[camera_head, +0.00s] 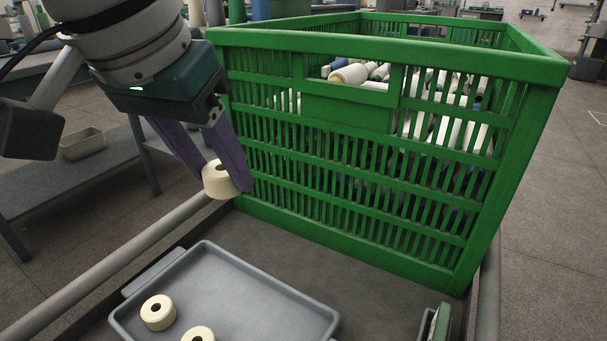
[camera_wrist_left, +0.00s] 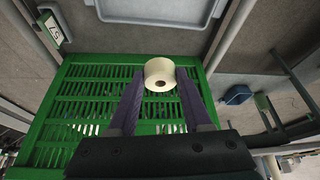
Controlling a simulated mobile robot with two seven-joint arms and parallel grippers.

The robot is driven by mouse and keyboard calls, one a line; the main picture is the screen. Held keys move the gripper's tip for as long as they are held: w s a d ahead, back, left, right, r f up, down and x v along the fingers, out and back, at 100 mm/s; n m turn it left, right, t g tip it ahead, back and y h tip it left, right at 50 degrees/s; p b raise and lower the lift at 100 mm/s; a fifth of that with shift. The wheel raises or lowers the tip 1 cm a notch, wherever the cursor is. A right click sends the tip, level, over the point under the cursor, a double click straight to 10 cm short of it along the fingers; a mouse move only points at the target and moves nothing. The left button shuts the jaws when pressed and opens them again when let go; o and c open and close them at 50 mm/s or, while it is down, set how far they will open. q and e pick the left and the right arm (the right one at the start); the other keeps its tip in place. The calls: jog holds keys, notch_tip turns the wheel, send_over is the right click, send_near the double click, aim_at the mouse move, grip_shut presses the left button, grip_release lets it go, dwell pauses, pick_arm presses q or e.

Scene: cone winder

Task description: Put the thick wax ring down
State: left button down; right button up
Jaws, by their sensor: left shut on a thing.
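A cream wax ring (camera_head: 218,180) is held between the purple fingers of my left gripper (camera_head: 222,184), in front of the green crate's left corner. It also shows in the left wrist view (camera_wrist_left: 159,73), between the fingertips. The gripper is shut on it, and it hangs above the level of the grey tray (camera_head: 262,283). Two more cream rings lie in the tray: one ring (camera_head: 158,312) at the left and another ring (camera_head: 198,335) cut by the bottom edge. My right gripper is not in view.
A tall green crate (camera_head: 360,168) with several cones and tubes stands behind the tray. A grey rail (camera_head: 110,268) runs along the left. A small bin (camera_head: 83,143) sits on a grey bench shelf. The tray's middle and right are bare.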

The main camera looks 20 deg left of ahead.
pick_arm(q)
jog(key=b, duration=0.8)
send_over(249, 297)
jog(key=s, duration=0.2)
notch_tip(249, 297, down, 15)
jog(key=shift+w+d+f, duration=0.1)
jog(key=shift+w, duration=0.05)
notch_tip(249, 297, down, 4)
jog(key=shift+f+b, duration=0.2)
jog(key=shift+b, duration=0.9)
jog(key=shift+r, duration=0.1)
jog(key=shift+c, duration=1.6)
grip_release()
